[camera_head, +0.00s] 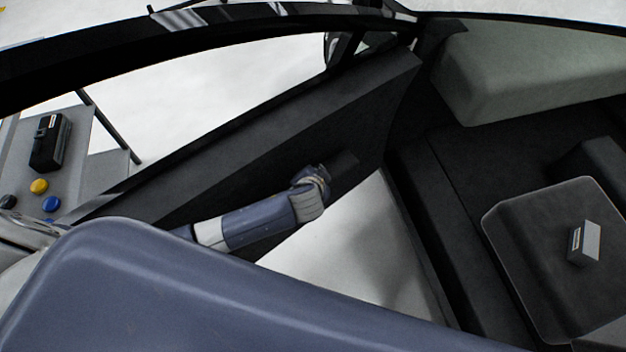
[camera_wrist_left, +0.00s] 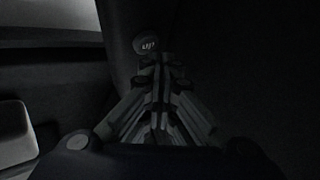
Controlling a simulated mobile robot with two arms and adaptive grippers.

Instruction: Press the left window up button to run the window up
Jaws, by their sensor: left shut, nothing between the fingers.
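In the left wrist view a round dark button (camera_wrist_left: 147,44) with a small pale marking, too small to read surely, sits on a dark surface just beyond my fingertips. My left gripper (camera_wrist_left: 158,62) is shut and empty, its tips pointing at the button's lower edge. I cannot tell whether they touch it. In the head view my left gripper (camera_head: 322,172) is against the inner side of the dark car door (camera_head: 255,150), and the button cannot be made out. The window opening (camera_head: 220,90) above the door looks bright; I cannot tell any glass. My right gripper is not in view.
A grey seat (camera_head: 500,75) and a dark block (camera_head: 550,260) carrying a small grey box (camera_head: 585,243) are at the right. At the left a grey surface (camera_head: 85,150) holds a black device (camera_head: 50,142) and yellow and blue round pieces. Pale floor shows below the door.

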